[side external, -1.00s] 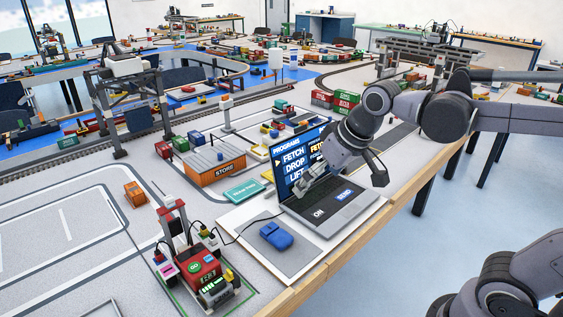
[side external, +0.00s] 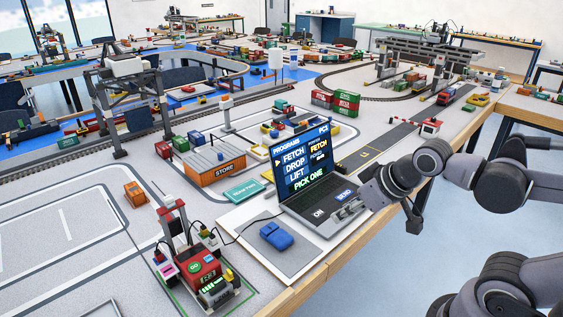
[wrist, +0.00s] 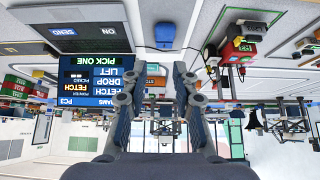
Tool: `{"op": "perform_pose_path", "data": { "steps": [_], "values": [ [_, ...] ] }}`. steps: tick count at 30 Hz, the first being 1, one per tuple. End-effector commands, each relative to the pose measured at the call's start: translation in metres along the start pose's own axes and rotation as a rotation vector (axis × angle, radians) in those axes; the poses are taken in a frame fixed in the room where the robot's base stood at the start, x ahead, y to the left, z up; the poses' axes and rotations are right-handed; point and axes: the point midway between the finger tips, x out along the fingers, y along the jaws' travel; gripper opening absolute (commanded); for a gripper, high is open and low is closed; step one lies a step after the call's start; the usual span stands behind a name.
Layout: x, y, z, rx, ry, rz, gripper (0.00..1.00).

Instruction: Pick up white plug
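My gripper (side external: 348,209) is above the right part of the laptop's keyboard deck. In the wrist view my gripper (wrist: 155,75) shows two fingers spread apart with nothing between them. A small white block that looks like the white plug (side external: 209,243) is on the red control unit (side external: 203,268) at the lower left, with a dark cable by it. My gripper is well to the right of it and not touching it. The red control unit also shows in the upside-down wrist view (wrist: 240,47), where I cannot clearly pick out the white plug.
The laptop (side external: 300,172) stands open, its screen reading "PICK ONE". A blue mouse (side external: 276,235) lies between the laptop and the control unit. A red-topped tower (side external: 173,215) rises behind the unit. The table's wooden edge (side external: 313,278) is in front.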

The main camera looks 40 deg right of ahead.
Motion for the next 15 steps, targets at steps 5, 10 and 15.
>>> {"op": "perform_pose_path", "data": {
  "steps": [5,10,15],
  "values": [
    [-0.002,-0.004,-0.014,-0.056,-0.022,-0.008,0.28],
    [-0.002,-0.016,-0.052,-0.219,-0.086,-0.034,0.28],
    [0.006,-0.033,-0.092,-0.413,-0.159,-0.073,0.28]
  ]
}}
